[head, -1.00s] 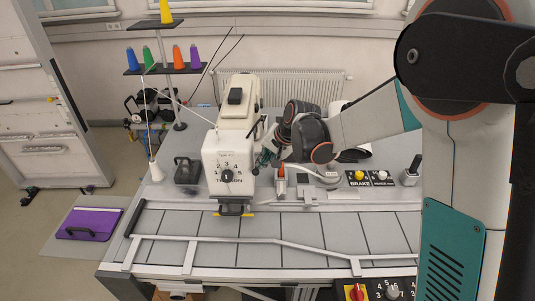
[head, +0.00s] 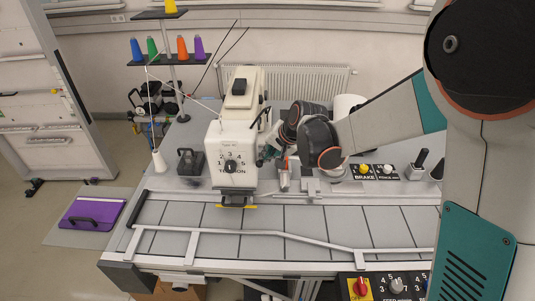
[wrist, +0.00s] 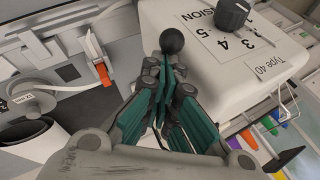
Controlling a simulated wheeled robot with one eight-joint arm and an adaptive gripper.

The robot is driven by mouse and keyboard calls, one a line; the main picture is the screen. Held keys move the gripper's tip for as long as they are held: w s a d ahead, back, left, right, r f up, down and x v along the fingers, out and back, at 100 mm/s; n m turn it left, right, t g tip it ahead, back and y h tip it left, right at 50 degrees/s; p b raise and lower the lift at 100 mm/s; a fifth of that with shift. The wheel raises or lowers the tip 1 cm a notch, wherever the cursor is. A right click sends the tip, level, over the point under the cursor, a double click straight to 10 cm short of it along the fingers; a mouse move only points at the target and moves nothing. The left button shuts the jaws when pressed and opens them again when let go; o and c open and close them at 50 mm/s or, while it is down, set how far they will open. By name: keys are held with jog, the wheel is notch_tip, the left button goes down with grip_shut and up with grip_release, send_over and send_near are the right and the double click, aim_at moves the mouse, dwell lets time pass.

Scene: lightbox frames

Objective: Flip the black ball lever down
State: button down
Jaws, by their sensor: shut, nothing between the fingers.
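The black ball lever shows in the wrist view as a round black ball (wrist: 172,40) beside the white sewing machine head (wrist: 205,50). In the head view the machine (head: 235,150) stands mid-table with a tension dial on its front. My gripper (wrist: 168,78) is shut and empty, its dark green fingers pointing at the ball with their tips just below it in the picture. I cannot tell whether they touch it. The lever's stem is hidden behind the fingers. In the head view my gripper (head: 266,155) is close to the machine's right side.
An orange-tipped part (head: 284,165) stands right of the machine, and the brake panel (head: 375,172) is further right. A thread stand with coloured spools (head: 182,48) is behind left. A raised rail (head: 270,234) crosses the table front. The grey tabletop (head: 310,218) before the machine is clear.

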jog(key=s+f+t+b, duration=0.1)
jog(key=t+b, duration=0.1)
jog(key=b, duration=0.2)
jog(key=s+f+n+t+b, duration=0.1)
jog(key=f+t+b, duration=0.1)
jog(key=b, duration=0.2)
jog(key=s+f+n+t+b, duration=0.1)
jog(key=f+t+b, duration=0.1)
jog(key=t+b, duration=0.1)
jog(key=shift+y+b, duration=0.3)
jog(key=shift+b, duration=0.55)
jog(key=shift+r, duration=0.15)
jog(key=shift+r+p, duration=0.5)
jog(key=shift+r, duration=0.15)
